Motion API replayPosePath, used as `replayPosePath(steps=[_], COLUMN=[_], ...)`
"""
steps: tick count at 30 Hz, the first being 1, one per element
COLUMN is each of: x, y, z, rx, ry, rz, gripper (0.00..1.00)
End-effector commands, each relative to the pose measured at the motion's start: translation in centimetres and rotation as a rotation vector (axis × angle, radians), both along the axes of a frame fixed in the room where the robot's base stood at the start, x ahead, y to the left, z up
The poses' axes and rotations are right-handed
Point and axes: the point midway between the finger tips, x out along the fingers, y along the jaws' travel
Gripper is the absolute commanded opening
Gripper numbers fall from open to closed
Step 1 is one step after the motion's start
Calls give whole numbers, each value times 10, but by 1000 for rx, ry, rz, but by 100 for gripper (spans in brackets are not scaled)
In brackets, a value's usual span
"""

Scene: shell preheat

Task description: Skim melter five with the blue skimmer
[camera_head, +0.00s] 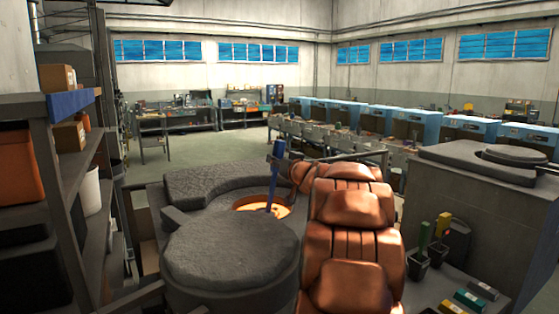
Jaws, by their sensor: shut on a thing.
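The blue skimmer (272,188) stands nearly upright, its lower end down in the glowing orange opening (250,203) of a melter (150,196). Its head is hidden in or behind the opening. My gripper (275,160) is small in view at the skimmer's upper handle and is shut on it. My copper-coloured arm fills the front middle and hides part of the melter's right side. A thick dark slab like a lid (218,184) lies beside the opening at the back left. I see no number on the melter.
A large round grey lid (232,250) stands in front of the opening. Green (424,236) and yellow (444,221) handles stand in dark holders at right, near several coloured blocks (470,298). A shelf (85,190) lines the left; another furnace block (480,200) stands right. Floor beyond is open.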

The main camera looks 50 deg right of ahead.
Motion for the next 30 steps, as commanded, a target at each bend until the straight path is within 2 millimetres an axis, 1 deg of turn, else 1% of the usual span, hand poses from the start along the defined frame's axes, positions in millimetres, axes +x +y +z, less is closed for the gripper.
replayPosePath(steps=[9,15,30], x=[18,26,29], y=[-6,-9,-8], z=[0,1,0], rx=[3,1,0], ry=[1,1,0], rz=[0,-1,-1], gripper=[0,0,0])
